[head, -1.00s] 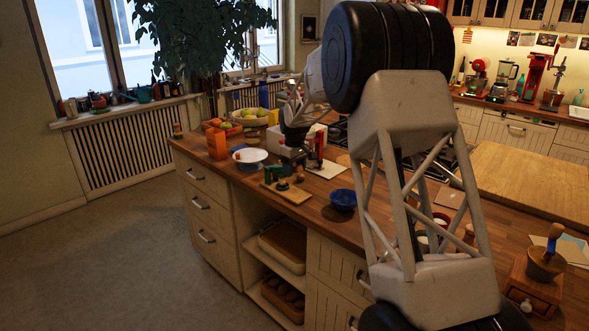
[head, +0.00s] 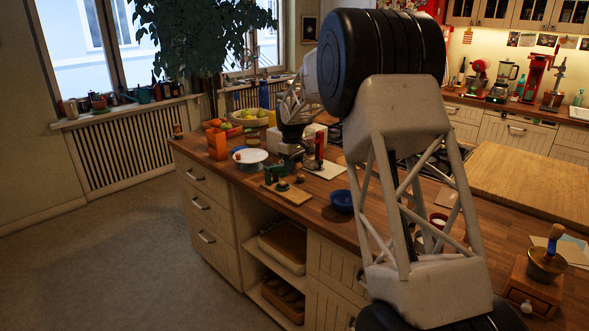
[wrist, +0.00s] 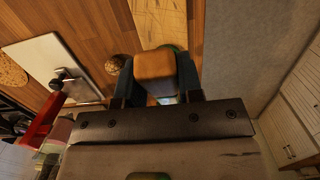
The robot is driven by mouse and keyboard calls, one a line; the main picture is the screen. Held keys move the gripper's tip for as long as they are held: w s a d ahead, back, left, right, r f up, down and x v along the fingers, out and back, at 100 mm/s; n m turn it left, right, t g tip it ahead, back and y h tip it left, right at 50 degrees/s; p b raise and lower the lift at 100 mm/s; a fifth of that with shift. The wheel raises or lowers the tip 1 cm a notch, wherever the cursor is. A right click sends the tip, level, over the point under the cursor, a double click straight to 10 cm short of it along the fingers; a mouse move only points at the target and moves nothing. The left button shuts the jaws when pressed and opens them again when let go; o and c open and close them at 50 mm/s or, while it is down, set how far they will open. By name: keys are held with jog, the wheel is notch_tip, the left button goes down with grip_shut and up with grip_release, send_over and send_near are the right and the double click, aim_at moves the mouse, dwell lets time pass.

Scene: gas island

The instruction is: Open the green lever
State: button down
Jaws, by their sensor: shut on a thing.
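The green lever (head: 276,172) stands on a small wooden board (head: 291,194) near the front edge of the counter. It is small and partly dark in the head view. My gripper (head: 290,164) is just above and behind it. In the wrist view my gripper (wrist: 158,80) has its two dark fingers on either side of a tan, block-shaped piece (wrist: 155,70) and is shut on it. Some green (wrist: 172,47) shows just behind this piece. The piece hides most of what lies below it, so I cannot tell the lever's exact angle.
Open floor lies in front.

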jog(key=shift+w+a+r+g+h, duration=0.25)
jog(key=shift+r+g+h, duration=0.1)
jog(key=shift+r, duration=0.1)
jog(key=shift+w+a+r+g+h, duration=0.15)
jog(key=shift+a+r+g+h, duration=0.1)
jog(key=shift+r+h, duration=0.15)
jog(key=shift+w+a+r+g+h, duration=0.4)
jog(key=shift+r+g+h, duration=0.1)
jog(key=shift+r, duration=0.15)
jog(key=shift+w+a+r+g+h, duration=0.4)
jog(key=shift+r+g+h, duration=0.1)
jog(key=shift+r, duration=0.1)
jog(key=shift+w+a+r+g+h, duration=1.15)
jog(key=shift+w+a+r+g, duration=0.05)
jog(key=shift+w, duration=0.05)
jog(key=c, duration=0.8)
grip_release()
jog(key=shift+o, duration=0.2)
jog(key=shift+s+d+f, duration=0.1)
jog(key=shift+d, duration=0.05)
